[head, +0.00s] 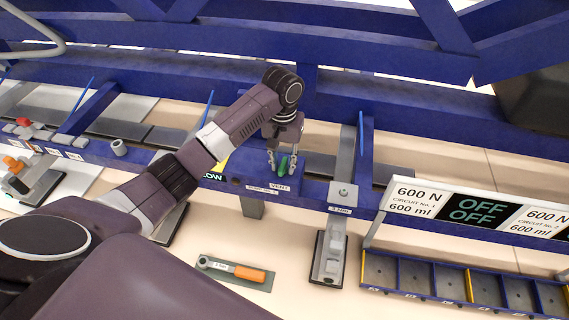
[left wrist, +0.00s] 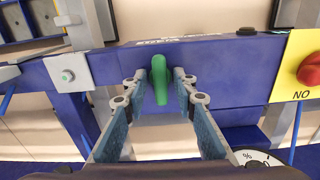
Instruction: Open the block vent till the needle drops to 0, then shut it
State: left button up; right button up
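The block vent is a green lever (head: 283,165) on the blue rail, above a label reading VENT (head: 279,188). In the left wrist view the green lever (left wrist: 160,79) stands between my fingers. My left gripper (head: 281,163) is open around it, and it also shows in the left wrist view (left wrist: 160,82) with a gap on each side of the lever. A round white dial (left wrist: 257,160) marked % is partly cut off behind my right-hand finger; its needle reading cannot be made out. My right gripper is not in view.
A red knob (left wrist: 311,69) on a yellow plate is beside the vent. A sign reading OFF (head: 478,211) stands at the right, above a divided tray (head: 401,289). An orange-handled tool (head: 236,269) lies below the rail. Blue beams cross above my arm.

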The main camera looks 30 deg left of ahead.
aim_at(283, 164)
pick_arm(q)
notch_tip(283, 164, up, 7)
dwell(0.7)
dwell(0.4)
